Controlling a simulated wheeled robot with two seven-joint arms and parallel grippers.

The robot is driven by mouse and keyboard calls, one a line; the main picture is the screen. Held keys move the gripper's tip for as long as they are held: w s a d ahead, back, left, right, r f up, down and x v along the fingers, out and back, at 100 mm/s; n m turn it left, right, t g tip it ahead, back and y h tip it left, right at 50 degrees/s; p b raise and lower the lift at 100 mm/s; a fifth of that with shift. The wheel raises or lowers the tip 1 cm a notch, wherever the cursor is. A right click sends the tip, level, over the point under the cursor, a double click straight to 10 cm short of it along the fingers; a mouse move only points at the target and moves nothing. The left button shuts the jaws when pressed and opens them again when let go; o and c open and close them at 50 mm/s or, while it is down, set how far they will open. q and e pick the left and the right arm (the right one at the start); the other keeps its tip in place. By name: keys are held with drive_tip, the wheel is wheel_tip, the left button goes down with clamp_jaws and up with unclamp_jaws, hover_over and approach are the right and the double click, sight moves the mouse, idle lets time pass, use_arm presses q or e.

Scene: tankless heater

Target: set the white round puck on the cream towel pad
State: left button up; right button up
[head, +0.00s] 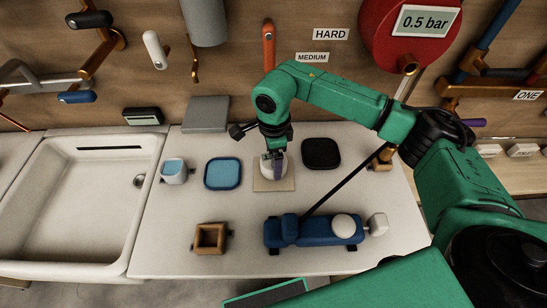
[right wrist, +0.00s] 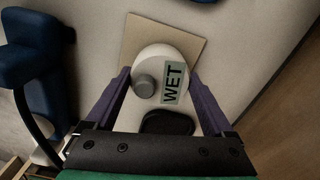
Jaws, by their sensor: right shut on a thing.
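The white round puck (right wrist: 155,58) has a grey knob and a "WET" label on top. My right gripper (head: 274,166) is shut on it, with a purple finger on each side in the right wrist view. The cream towel pad (head: 261,186) is a flat square on the white counter. It also shows in the right wrist view (right wrist: 146,27). The puck (head: 283,164) is over the pad and overlaps much of it. I cannot tell whether its underside touches the pad. My left gripper is not in view.
A blue pad (head: 222,174) lies left of the cream pad and a black pad (head: 321,153) right of it. A blue device (head: 312,231) with a white dome and a wooden square holder (head: 210,238) are nearer. A sink (head: 75,205) is at left.

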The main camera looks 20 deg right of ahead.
drive_tip(key=shift+f+b, duration=0.5)
drive_tip(key=o, duration=1.2)
wheel_tip(320, 180, up, 15)
drive_tip(key=b, duration=0.2)
drive_tip(key=shift+f+b, duration=0.2)
drive_tip(key=shift+b, duration=0.1)
